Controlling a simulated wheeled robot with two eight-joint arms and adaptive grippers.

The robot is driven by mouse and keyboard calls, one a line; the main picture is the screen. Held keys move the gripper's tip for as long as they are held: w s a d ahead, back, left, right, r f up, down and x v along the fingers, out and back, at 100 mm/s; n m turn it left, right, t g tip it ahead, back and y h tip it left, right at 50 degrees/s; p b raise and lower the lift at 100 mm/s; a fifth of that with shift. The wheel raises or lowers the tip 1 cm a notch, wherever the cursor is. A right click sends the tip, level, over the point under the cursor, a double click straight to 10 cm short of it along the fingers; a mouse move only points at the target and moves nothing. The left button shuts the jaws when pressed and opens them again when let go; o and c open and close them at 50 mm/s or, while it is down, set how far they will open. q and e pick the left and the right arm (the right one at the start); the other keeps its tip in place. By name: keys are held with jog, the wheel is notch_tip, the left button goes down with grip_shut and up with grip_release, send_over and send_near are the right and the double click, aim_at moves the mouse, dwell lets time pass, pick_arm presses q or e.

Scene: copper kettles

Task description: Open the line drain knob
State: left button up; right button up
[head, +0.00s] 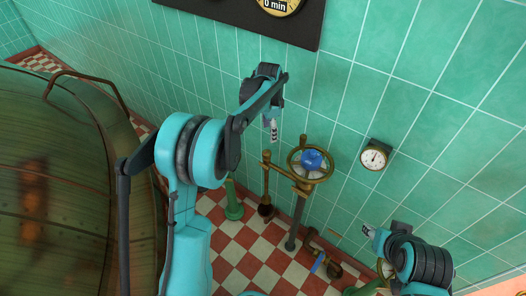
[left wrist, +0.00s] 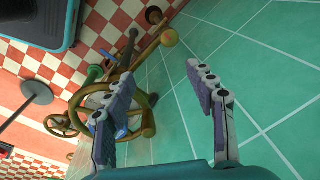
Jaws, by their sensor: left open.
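A small blue handle (head: 317,263) sits on low pipework near the floor. No readable label shows which is the line drain knob. My left gripper (head: 271,127) is open and empty, above and left of the handwheel, apart from it. In the left wrist view the open fingers (left wrist: 160,75) point towards the wall; the brass wheel (left wrist: 152,118) is partly hidden behind the left finger. My right gripper (head: 368,230) is low at the right, its jaws unclear.
A brass side arm (head: 277,168) reaches left from the wheel post. A round gauge (head: 374,157) is on the green tiled wall right of the wheel. A large copper kettle (head: 60,190) fills the left. A green-based post (head: 233,207) stands on the checkered floor.

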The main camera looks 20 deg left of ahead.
pick_arm(q)
jog(key=m+g, duration=0.1)
jog(key=m, duration=0.1)
send_over(267, 152)
notch_tip(267, 152, down, 8)
jog(key=shift+f, duration=0.5)
notch_tip(267, 152, down, 7)
jog(key=shift+f+b, duration=0.2)
jog(key=shift+b, duration=0.9)
pick_arm(e)
jog(key=shift+s+a+f, duration=0.1)
jog(key=shift+a+f, duration=0.05)
jog(key=shift+f, duration=0.45)
jog(key=shift+s+a+f, duration=0.1)
jog(key=shift+a+f, duration=0.05)
jog(key=shift+f, duration=0.4)
pick_arm(q)
jog(key=c, duration=1.2)
